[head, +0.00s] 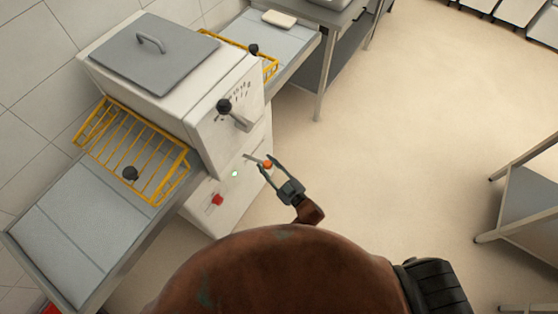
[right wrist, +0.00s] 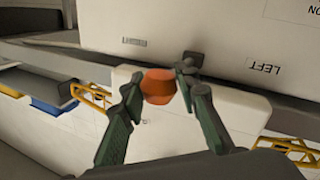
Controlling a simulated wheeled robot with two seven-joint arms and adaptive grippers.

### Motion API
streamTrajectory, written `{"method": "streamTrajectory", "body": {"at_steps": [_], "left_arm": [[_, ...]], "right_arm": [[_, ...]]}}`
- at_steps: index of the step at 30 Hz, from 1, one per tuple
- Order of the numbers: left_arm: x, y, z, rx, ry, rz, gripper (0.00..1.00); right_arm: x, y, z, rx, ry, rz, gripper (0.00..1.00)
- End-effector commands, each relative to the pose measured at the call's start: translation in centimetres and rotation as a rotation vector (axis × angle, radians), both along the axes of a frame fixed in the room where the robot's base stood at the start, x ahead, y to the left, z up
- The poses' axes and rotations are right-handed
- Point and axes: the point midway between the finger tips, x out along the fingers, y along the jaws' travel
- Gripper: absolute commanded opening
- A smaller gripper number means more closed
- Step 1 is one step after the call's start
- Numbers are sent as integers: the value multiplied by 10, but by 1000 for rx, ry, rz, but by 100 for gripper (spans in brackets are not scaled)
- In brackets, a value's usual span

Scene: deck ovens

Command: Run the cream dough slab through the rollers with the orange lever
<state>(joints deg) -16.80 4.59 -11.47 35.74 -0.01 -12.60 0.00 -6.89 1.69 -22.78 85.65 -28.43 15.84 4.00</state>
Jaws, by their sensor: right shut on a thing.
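The cream dough slab (head: 280,19) lies flat on the far belt (head: 285,40) of the sheeter (head: 190,90), beyond the far yellow guard. The orange lever (head: 267,164) sticks out from the front of the sheeter, below the dial. My right gripper (head: 273,168) is at the lever's end, shut on its orange knob. In the right wrist view the knob (right wrist: 158,86) sits between the two dark fingers. The rollers are hidden inside the housing. My left gripper is not in view.
Yellow wire guards (head: 135,150) cover both belt entries. The near belt (head: 75,230) is bare. The front carries a black-knobbed dial (head: 224,106), a green light (head: 235,174) and a red switch (head: 217,200). A "LEFT" label (right wrist: 264,67) shows near the lever. Open floor lies to the right.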

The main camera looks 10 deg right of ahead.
Motion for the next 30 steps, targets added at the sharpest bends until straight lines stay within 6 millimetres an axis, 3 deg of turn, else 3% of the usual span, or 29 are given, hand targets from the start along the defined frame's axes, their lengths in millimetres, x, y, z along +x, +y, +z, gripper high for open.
{"method": "streamTrajectory", "body": {"at_steps": [12, 13, 20, 30], "left_arm": [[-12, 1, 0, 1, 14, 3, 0], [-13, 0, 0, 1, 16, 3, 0], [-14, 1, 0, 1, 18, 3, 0], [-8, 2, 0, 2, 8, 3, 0]], "right_arm": [[2, 5, 2, -3, -2, -14, 0], [2, 5, 2, -3, -2, -14, 30], [1, 6, 2, -2, -2, -12, 45], [-3, 4, 0, -2, 0, -12, 45]]}}
